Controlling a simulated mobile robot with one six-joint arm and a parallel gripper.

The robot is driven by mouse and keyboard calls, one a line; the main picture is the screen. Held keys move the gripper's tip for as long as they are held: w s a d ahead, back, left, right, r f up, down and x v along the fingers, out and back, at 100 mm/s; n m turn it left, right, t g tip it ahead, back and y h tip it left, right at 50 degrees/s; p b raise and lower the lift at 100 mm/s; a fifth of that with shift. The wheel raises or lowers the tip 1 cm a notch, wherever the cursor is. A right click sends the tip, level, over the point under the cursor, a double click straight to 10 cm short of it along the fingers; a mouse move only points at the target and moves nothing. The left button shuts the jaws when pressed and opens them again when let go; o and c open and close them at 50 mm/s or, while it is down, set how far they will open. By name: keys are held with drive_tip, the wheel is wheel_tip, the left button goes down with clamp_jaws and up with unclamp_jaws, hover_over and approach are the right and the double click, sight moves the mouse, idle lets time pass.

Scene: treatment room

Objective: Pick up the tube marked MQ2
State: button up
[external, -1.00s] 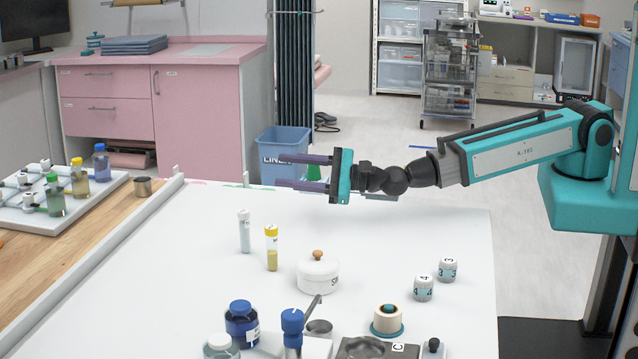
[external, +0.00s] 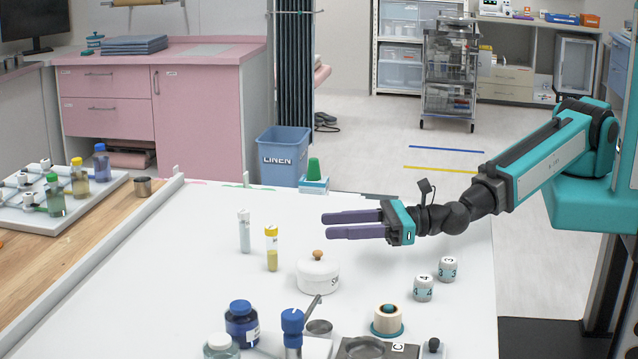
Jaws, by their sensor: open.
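Two tubes stand upright on the white table (external: 140,285). One tube (external: 244,231) has a white cap and pale contents. The other tube (external: 272,249) has a yellow cap and yellow contents. Small labels show on them, but I cannot read which one is marked MQ2. My gripper (external: 325,226) is open and empty, its two purple fingers pointing left above the table. It is to the right of both tubes and apart from them.
A white lidded pot (external: 318,276) with a wooden knob stands right of the yellow-capped tube. Two numbered white jars (external: 423,288) (external: 447,269) are below my arm. A blue bottle (external: 242,325) and a wooden ring holder (external: 387,320) stand nearer the front. The table's left part is clear.

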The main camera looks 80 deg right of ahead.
drive_tip(key=shift+w, duration=0.1)
drive_tip(key=p, duration=0.2)
approach(272, 227)
drive_tip(key=shift+d+f+x, duration=0.1)
drive_tip(key=shift+f+x, duration=0.05)
drive_tip(key=shift+x, duration=1.05)
drive_tip(key=shift+d+f+x, duration=0.1)
drive_tip(key=shift+f+x, duration=0.05)
drive_tip(key=shift+x, duration=1.1)
drive_tip(key=shift+w, duration=0.1)
drive_tip(key=shift+p+x, duration=1.3)
drive_tip(key=shift+x, duration=0.35)
drive_tip(key=shift+p+x, duration=0.3)
drive_tip(key=shift+x, duration=0.6)
drive_tip(key=shift+a, duration=0.15)
clamp_jaws()
